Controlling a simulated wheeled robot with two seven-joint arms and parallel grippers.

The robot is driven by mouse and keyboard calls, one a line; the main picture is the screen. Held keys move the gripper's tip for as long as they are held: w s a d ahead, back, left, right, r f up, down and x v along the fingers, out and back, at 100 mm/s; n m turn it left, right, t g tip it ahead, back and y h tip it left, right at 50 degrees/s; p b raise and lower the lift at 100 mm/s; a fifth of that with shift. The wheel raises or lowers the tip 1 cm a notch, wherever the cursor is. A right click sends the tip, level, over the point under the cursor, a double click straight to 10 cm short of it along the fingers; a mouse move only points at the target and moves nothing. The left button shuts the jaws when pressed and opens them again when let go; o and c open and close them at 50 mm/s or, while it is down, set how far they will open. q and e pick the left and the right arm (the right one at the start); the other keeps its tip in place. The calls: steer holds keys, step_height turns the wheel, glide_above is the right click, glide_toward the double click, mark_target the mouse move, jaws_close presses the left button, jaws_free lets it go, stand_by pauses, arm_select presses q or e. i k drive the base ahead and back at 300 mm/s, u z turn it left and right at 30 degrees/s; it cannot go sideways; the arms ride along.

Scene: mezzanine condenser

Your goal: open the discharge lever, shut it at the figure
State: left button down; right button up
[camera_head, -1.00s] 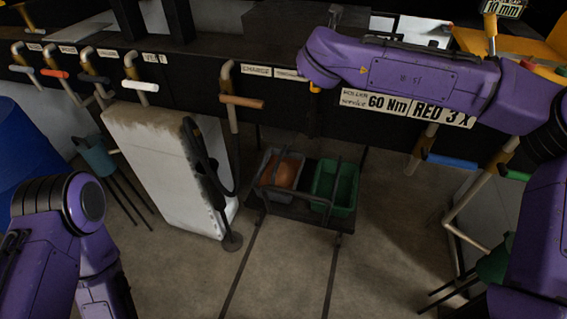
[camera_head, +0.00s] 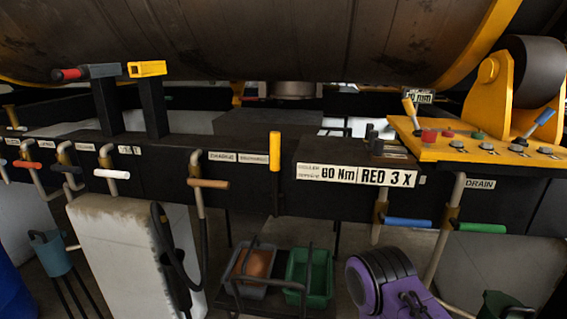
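A yellow upright handle (camera_head: 275,151) stands on the front of the dark beam, beside a small label (camera_head: 252,158) that looks like DISCHARGE but is too small to read surely. A tan horizontal handle (camera_head: 208,183) on a bent pipe sits left of it, by the label CHARGE (camera_head: 222,157). A purple part of my arm shows at the bottom, right of the middle, well below the beam and apart from both handles. Neither gripper's fingers are in view. No gripper is seen touching a handle.
A white sign (camera_head: 356,175) reads 80 Nm or 60 Nm, RED 3 X. A yellow control panel (camera_head: 470,150) and a partly hidden mm sign (camera_head: 419,96) are at right. Blue (camera_head: 407,222) and green (camera_head: 482,227) handles project below.

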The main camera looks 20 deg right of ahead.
mark_target(274, 136)
steer(key=k, duration=0.8)
steer(key=u, duration=0.7)
steer(key=i, duration=1.3)
steer(key=z, duration=0.55)
